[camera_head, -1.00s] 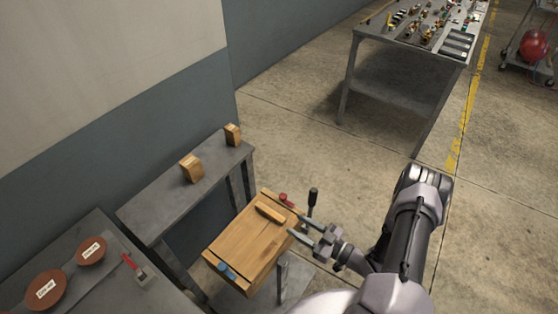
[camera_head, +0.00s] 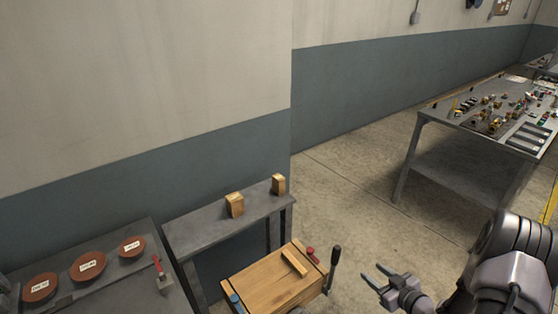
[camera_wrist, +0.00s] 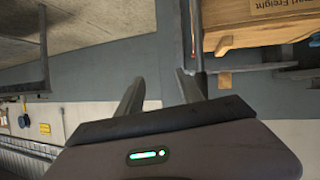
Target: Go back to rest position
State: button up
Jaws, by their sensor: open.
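My gripper (camera_head: 377,281) is at the lower right in the head view, with its two fingers spread apart and nothing between them. It hangs to the right of the wooden crate (camera_head: 268,290), clear of it and of the upright black-handled lever (camera_head: 334,262) at the crate's right side. In the wrist view my open fingers (camera_wrist: 163,98) point toward the grey-blue wall, with nothing between them. A wooden box edge (camera_wrist: 240,38) with a label reading "Freight" shows at the upper right of that view.
Two wooden blocks (camera_head: 235,205) stand on a grey bench (camera_head: 215,235) by the wall. Round brown labelled discs (camera_head: 88,266) and a red-handled tool (camera_head: 160,272) lie on the left table. A cluttered table (camera_head: 430,155) stands at the right. The floor between is clear.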

jog(key=w+d+r+m+h, duration=0.1)
jog(key=w+d+r+h, duration=0.25)
jog(key=r, duration=0.45)
jog(key=s+a+r+m+g+h+b, duration=0.1)
jog(key=s+a+r+m+g+h, duration=0.15)
jog(key=r, duration=0.65)
jog(key=s+a+r+m+g+h, duration=0.1)
jog(key=s+a+r+m, duration=0.2)
jog(key=r, duration=0.5)
jog(key=s+a+r+m+g+y, duration=0.1)
jog(key=s+a+r+m+y, duration=0.1)
jog(key=s+a, duration=0.6)
jog(key=s+a+r+m+g+y+b, duration=0.1)
jog(key=s+a+r+m+y, duration=0.1)
jog(key=s+a, duration=0.7)
jog(key=s+r, duration=0.1)
jog(key=s, duration=0.6)
jog(key=shift+s+r+g, duration=0.25)
jog(key=shift+r+g, duration=0.1)
jog(key=shift+r, duration=0.05)
